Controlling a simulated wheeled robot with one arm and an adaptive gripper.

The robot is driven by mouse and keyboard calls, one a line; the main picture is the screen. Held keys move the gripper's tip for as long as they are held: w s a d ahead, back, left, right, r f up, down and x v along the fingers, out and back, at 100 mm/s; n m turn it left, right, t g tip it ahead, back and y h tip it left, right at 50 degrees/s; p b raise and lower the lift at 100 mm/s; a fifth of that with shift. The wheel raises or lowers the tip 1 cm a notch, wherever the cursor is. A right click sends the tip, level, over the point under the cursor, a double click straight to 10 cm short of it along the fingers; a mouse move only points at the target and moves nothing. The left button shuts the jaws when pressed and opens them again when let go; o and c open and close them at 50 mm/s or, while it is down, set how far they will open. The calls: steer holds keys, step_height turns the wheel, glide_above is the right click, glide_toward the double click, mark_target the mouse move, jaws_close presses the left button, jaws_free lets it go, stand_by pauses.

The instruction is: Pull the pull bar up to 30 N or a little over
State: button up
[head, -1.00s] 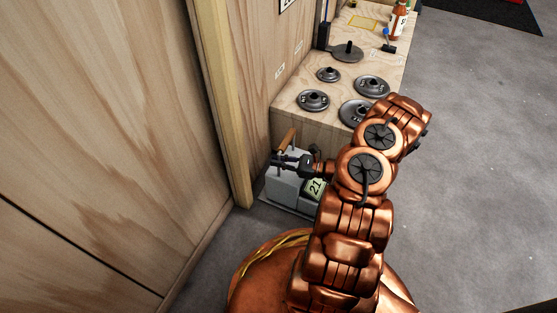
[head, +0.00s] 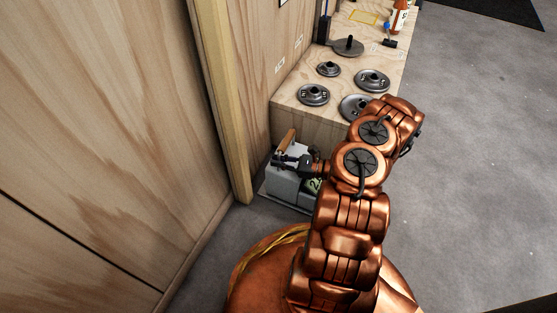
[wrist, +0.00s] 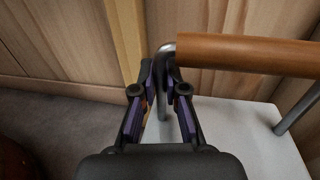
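The pull bar (head: 288,137) has a brown wooden handle and stands above a grey box by the wall. In the wrist view its handle (wrist: 245,52) runs off to the right, with a bent metal leg at its left end. My gripper (head: 283,160) reaches it from the right. In the wrist view my gripper (wrist: 166,84) has one finger on each side of that leg and appears closed on it; the exact contact is hard to see. A pale green display (head: 313,185) on the box starts with a 2; my arm hides the rest.
A wooden bench (head: 300,122) with several round grey weights (head: 313,95) stands just behind the box. A wooden wall and post (head: 225,110) rise close on the left. The grey floor on the right is clear.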

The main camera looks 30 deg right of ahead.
steer(key=o, duration=0.5)
steer(key=shift+c, duration=0.2)
steer(key=shift+s+d, duration=0.1)
steer(key=v, duration=1.1)
steer(key=shift+s+d, duration=0.25)
steer(key=shift+d, duration=0.05)
